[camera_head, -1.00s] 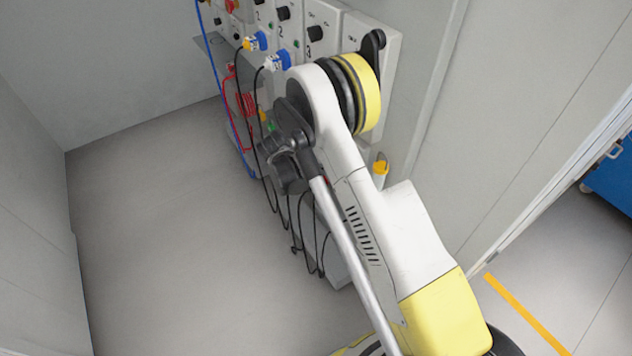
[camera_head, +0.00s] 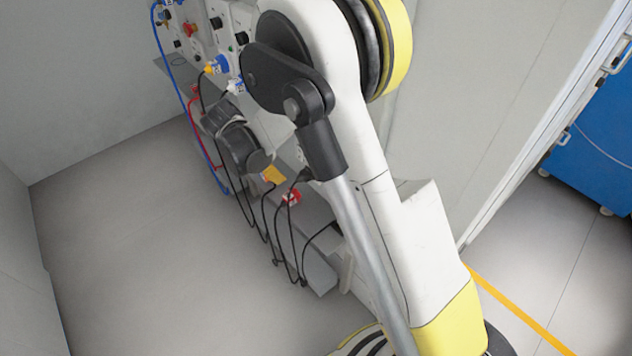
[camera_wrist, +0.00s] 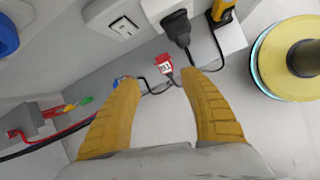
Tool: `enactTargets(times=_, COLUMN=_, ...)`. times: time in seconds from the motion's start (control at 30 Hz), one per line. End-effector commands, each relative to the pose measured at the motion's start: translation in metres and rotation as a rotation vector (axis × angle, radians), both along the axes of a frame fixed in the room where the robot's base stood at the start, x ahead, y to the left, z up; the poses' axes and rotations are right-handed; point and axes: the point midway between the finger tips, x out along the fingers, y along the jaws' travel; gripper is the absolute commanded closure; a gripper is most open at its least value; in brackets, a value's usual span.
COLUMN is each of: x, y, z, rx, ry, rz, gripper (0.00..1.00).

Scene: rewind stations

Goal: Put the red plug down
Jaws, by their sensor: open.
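The red plug (camera_wrist: 165,64), with a white label, sits on a grey ledge (camera_wrist: 236,38) just beyond my fingertips in the wrist view. A black cord runs beside it. My gripper (camera_wrist: 159,79) is open, its two yellow fingers apart with nothing between their tips. In the head view the red plug (camera_head: 291,197) shows on the ledge at the foot of the panel, below my arm. My fingers are not clearly seen there.
A black plug (camera_wrist: 177,27) and a yellow connector (camera_wrist: 222,10) are close behind the red plug. Black cables (camera_head: 268,228) hang over the ledge's front. Red and blue cables (camera_head: 192,115) hang at the left. The floor (camera_head: 130,240) left of the ledge is clear.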

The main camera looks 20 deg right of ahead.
Motion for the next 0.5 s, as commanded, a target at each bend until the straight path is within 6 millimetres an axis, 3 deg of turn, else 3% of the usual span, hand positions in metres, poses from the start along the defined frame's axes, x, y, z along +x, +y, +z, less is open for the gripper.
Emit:
enactTargets(times=0.03, x=-0.011, y=-0.008, z=0.028, rx=0.046, ry=-0.046, rz=-0.07, gripper=0.49)
enactTargets(times=0.2, x=-0.053, y=-0.025, z=0.101, rx=0.222, ry=-0.208, rz=-0.336, gripper=0.49)
enactTargets(times=0.4, x=-0.118, y=-0.041, z=0.16, rx=0.443, ry=-0.375, rz=-0.664, gripper=0.49)
enactTargets(times=0.5, x=-0.154, y=-0.046, z=0.178, rx=0.56, ry=-0.45, rz=-0.835, gripper=0.49)
